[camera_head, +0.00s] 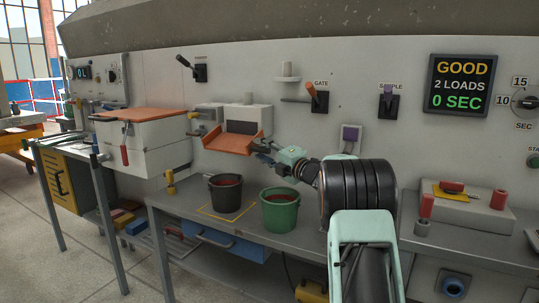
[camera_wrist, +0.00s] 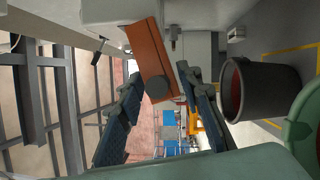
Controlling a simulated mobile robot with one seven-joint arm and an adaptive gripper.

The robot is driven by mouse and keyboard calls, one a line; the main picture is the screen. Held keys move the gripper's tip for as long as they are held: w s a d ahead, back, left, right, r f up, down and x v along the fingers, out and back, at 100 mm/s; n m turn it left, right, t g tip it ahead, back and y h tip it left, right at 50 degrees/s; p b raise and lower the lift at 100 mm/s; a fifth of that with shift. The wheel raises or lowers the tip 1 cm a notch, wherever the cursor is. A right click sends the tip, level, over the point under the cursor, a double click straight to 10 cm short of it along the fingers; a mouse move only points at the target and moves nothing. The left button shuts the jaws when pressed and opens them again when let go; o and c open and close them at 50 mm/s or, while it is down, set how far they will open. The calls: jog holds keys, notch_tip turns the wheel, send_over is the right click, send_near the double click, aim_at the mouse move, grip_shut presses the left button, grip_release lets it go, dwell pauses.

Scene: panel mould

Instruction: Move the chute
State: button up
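The chute (camera_head: 228,143) is an orange tray with raised sides, mounted below a grey-white housing on the wall panel. In the wrist view the chute (camera_wrist: 147,47) shows as an orange slab with a dark round knob (camera_wrist: 157,89) at its near end. My gripper (camera_head: 266,157) is just right of the chute in the head view. In the wrist view the gripper (camera_wrist: 158,76) has its two blue-padded fingers spread, with the knob seen between them and gaps on both sides. I cannot tell how far the knob is in depth.
A black bucket (camera_head: 226,194) with reddish contents stands on the bench inside a yellow outline, below the chute. A green bucket (camera_head: 279,210) stands right of it, under my arm. The gate lever (camera_head: 311,91) is on the panel above. An orange-topped box (camera_head: 146,115) is at left.

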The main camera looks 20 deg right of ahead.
jog(key=v, duration=1.2)
jog(key=shift+w, duration=0.1)
